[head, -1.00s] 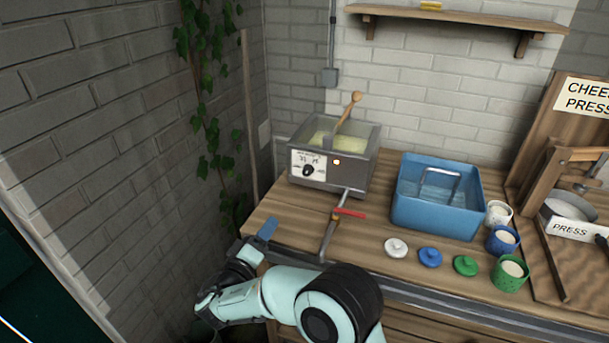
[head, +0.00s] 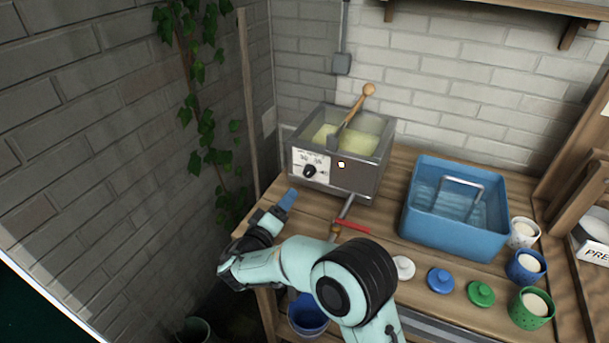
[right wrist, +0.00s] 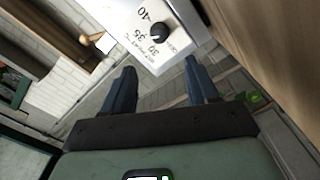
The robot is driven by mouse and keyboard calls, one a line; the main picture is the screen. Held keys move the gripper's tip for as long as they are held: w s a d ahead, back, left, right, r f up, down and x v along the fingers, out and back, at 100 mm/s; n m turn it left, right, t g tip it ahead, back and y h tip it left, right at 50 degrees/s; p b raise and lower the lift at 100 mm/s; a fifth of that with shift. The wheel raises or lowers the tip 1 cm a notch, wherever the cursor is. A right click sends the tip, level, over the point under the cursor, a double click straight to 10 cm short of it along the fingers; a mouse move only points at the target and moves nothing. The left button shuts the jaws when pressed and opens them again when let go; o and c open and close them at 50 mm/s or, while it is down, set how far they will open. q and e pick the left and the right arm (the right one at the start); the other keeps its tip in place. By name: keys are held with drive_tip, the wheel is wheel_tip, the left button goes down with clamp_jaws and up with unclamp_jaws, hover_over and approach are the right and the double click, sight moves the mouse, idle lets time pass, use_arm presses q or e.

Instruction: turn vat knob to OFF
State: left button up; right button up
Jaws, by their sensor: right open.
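The vat (head: 362,180) is a grey metal box with pale yellow contents, standing at the left end of the wooden table. Its black knob (head: 309,171) sits on a white dial plate at the left of the front face. In the right wrist view the knob (right wrist: 160,31) is close, beside printed numbers such as 40 and 35. My right gripper (head: 287,199) is in front of and below the knob, apart from it. Its two blue fingers (right wrist: 162,78) are open with nothing between them. My left gripper is not in view.
A tap with a red handle (head: 352,227) sticks out below the vat. A blue water tub (head: 455,235) stands to the right, with lids and cups (head: 531,307) near the front edge. A wooden-handled tool (head: 355,112) leans in the vat. A brick wall is close at left.

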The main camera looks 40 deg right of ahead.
sight(306, 173)
drive_tip(key=p+x, duration=0.1)
drive_tip(key=x, duration=1)
drive_tip(key=shift+w+d, duration=0.15)
drive_tip(key=shift+d, duration=0.15)
drive_tip(key=shift+c, duration=0.2)
drive_tip(key=c, duration=1)
